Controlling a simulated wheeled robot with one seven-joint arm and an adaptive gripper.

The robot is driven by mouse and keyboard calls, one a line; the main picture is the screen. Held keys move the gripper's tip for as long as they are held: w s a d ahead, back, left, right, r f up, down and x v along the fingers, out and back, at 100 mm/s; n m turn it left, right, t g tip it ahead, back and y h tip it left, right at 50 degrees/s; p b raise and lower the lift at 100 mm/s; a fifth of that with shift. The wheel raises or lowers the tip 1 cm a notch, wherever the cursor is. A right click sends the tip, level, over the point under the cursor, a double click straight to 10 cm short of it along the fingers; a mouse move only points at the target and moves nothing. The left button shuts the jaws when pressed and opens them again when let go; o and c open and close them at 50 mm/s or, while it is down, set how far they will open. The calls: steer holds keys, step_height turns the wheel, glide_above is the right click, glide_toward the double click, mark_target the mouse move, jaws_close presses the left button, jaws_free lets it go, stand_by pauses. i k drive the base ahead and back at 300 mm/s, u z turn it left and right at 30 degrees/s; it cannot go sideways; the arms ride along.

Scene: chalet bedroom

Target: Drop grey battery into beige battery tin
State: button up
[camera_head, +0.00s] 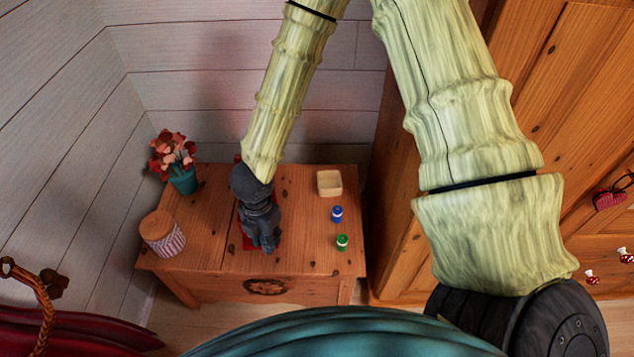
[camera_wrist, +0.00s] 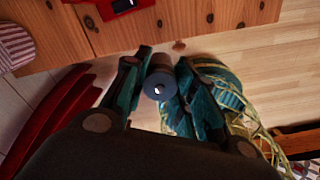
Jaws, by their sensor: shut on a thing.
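The grey battery (camera_wrist: 160,80) is a grey-blue cylinder with a small pale spot at its end, held between the two fingers of my gripper (camera_wrist: 162,62) in the wrist view. In the head view my gripper (camera_head: 268,240) is over the middle front of the wooden table, left of the tin, and hides the battery. The beige battery tin (camera_head: 329,190) is a small open square box at the table's back right. It looks empty in the head view and does not show in the wrist view.
A blue battery (camera_head: 337,214) and a green battery (camera_head: 342,242) stand on the wooden table (camera_head: 300,262) in front of the tin. A red object (camera_wrist: 122,5) is partly hidden below my gripper. A striped jar (camera_head: 165,240) and a potted plant (camera_head: 183,180) stand left.

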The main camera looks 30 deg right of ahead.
mark_target(329, 184)
steer(key=k, duration=0.95)
steer(key=u, duration=1.05)
steer(key=i, duration=0.55)
steer(key=z, duration=2.15)
